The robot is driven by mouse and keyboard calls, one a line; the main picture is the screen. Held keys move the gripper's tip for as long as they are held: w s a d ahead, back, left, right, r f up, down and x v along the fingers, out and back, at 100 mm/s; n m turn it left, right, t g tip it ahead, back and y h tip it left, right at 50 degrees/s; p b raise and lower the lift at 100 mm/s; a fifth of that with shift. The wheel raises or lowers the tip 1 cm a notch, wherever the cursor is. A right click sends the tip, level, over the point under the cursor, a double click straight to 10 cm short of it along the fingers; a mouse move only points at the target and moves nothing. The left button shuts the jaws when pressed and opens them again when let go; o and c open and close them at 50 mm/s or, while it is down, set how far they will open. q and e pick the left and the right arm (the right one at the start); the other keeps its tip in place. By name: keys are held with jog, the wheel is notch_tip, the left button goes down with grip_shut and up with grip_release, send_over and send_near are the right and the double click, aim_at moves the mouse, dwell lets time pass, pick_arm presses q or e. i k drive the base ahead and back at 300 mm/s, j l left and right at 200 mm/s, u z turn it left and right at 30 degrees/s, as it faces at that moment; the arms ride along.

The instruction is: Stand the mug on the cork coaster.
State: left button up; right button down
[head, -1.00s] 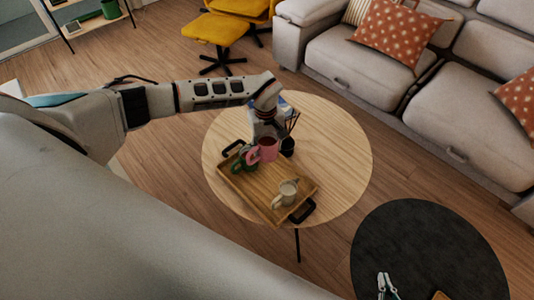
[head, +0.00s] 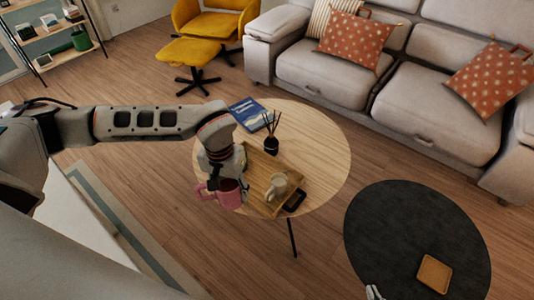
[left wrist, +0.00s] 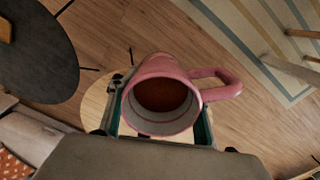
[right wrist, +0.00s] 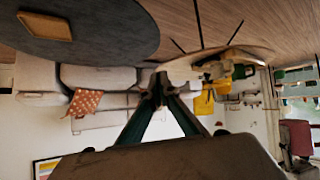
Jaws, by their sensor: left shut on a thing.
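The pink mug (head: 229,196) is in my left gripper (head: 222,172), held out past the near side of the light wooden table. In the left wrist view the mug (left wrist: 163,66) sits between the two fingers, opening toward the camera, its handle to the right and its inside dark brown. The cork coaster (head: 435,273) lies bare on the black round table, well to the right of the mug; it also shows in the right wrist view (right wrist: 45,27). My right gripper (right wrist: 158,88) is shut and empty; only its tip shows at the bottom of the head view (head: 373,293).
On the wooden table (head: 325,165) are a wooden tray (head: 262,165) with a cream mug (head: 278,187), a dark reed diffuser (head: 271,145) and a blue book (head: 250,115). The black table (head: 400,225) is otherwise clear. A grey sofa (head: 430,110) stands behind.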

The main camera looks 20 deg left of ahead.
aim_at(432, 280)
jog(key=l+u, duration=0.15)
jog(key=l, duration=0.85)
jog(key=l+u, duration=0.15)
jog(key=l, duration=0.85)
jog(key=l+u, duration=0.15)
jog(key=l, duration=0.85)
jog(key=k+l+u, duration=0.15)
jog(key=l, duration=0.8)
jog(key=i+l, duration=0.05)
jog(key=i, duration=0.05)
